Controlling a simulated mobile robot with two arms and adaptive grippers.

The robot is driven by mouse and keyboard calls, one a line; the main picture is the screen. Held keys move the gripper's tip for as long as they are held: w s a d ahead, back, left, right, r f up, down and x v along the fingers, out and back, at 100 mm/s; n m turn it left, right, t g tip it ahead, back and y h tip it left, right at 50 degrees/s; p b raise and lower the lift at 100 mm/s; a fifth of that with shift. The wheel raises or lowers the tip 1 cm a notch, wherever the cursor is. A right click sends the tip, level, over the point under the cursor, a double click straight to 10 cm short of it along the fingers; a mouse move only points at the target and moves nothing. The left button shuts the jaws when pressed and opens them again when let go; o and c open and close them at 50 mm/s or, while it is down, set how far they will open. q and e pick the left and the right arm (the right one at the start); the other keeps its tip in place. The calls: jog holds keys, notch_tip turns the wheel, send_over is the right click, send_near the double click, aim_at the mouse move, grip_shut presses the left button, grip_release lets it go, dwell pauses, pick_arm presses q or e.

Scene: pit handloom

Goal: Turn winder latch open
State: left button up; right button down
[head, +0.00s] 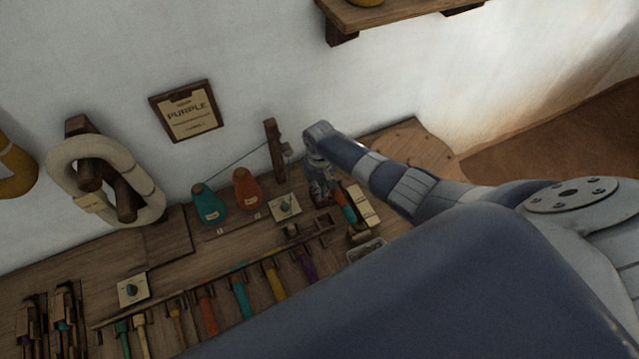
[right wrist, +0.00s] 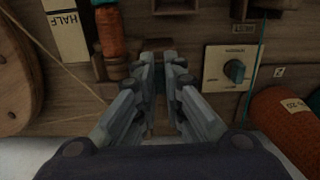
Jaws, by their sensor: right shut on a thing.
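My right gripper (head: 320,195) reaches down to the bench at the winder, beside a bobbin (head: 348,212) wound with orange and teal thread. In the right wrist view the gripper (right wrist: 162,60) has its fingers drawn close together on a small part in front of the wooden winder. I take this part to be the winder latch; the fingers hide nearly all of it, so its angle cannot be told. The bobbin (right wrist: 106,28) stands just left of the fingers, next to a card marked HALF (right wrist: 64,28). My left gripper is not in view.
A plate with a teal knob (right wrist: 234,70) sits right of the fingers. An orange cone (right wrist: 285,122) and a teal cone (head: 209,204) stand on the bench. A thread runs to an upright wooden post (head: 274,150). A rack with several coloured handles (head: 207,312) lies in front.

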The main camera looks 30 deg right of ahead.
jog(key=c, duration=1.7)
grip_release()
notch_tip(320, 180, up, 12)
